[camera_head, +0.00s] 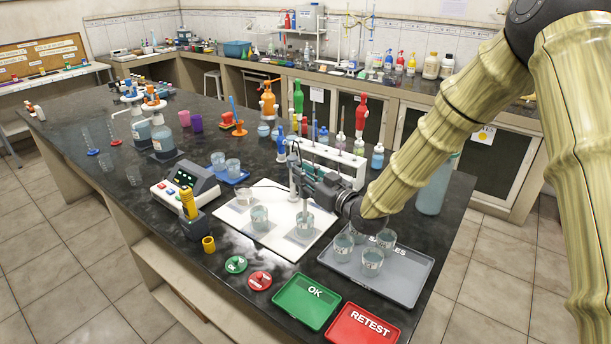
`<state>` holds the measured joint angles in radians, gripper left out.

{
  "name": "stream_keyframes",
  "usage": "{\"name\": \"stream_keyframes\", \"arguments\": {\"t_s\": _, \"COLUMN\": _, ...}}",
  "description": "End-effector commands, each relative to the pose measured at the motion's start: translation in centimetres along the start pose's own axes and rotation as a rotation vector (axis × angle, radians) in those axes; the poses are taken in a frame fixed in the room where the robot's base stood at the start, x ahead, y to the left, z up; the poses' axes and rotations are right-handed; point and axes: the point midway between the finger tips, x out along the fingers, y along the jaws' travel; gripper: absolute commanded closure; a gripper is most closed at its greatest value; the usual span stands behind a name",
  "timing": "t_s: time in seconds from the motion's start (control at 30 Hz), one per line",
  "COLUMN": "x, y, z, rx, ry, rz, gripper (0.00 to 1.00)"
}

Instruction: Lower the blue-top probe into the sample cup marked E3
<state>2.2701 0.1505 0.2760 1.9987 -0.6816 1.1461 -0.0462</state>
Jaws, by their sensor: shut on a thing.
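My gripper (299,180) is shut on a slim pale probe (305,205), held about upright over the white board. The probe's top is hidden at the jaws, so I cannot see its colour. Its lower end is at or just above the mouth of a clear cup (304,223); I cannot tell whether it is inside. The cup marks are too small to read, so I cannot tell which is E3.
A grey SAMPLES tray (400,289) with several cups sits under my wrist. A white rack (340,160) stands close behind my gripper. Green OK (306,301) and red RETEST (362,328) trays lie at the front. A meter (185,183) stands left.

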Motion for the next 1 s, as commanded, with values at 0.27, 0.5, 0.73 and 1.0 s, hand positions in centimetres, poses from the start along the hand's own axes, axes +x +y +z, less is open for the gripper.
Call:
{"name": "stream_keyframes", "arguments": {"t_s": 0.27, "x": 0.0, "y": 0.0, "z": 0.0, "rx": 0.0, "ry": 0.0, "rz": -0.001, "gripper": 0.57}}
{"name": "stream_keyframes", "arguments": {"t_s": 0.5, "x": 0.0, "y": 0.0, "z": 0.0, "rx": 0.0, "ry": 0.001, "rz": -0.001, "gripper": 0.57}}
{"name": "stream_keyframes", "arguments": {"t_s": 0.73, "x": -1.6, "y": 0.0, "z": 0.0, "rx": 0.001, "ry": -0.001, "rz": 0.0, "gripper": 0.57}}
{"name": "stream_keyframes", "arguments": {"t_s": 1.0, "x": -6.5, "y": 0.0, "z": 0.0, "rx": 0.002, "ry": 0.0, "rz": 0.001, "gripper": 0.57}}
